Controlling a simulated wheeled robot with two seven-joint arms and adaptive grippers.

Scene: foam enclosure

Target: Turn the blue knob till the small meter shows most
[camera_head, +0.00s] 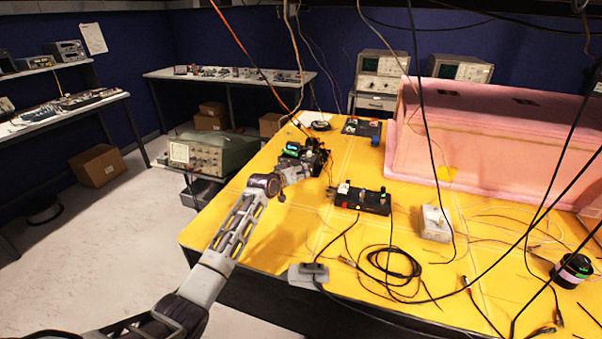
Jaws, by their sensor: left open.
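My left arm reaches in from the lower left over the yellow table. Its dark gripper (318,158) is at the table's back left, among small dark and green parts; its fingers are hard to make out, and I see nothing held. A small blue round piece (376,141), which may be the blue knob, shows to the right of the gripper and apart from it, at the front edge of a dark panel (361,127). I cannot make out the small meter or any reading. My right gripper is not in view.
A black block with small coloured parts (362,200), a white box (436,224), a grey box (308,273) and loose black cables (393,264) lie on the yellow table (285,225). A pink foam enclosure (480,145) fills the back right. Several cables hang from above.

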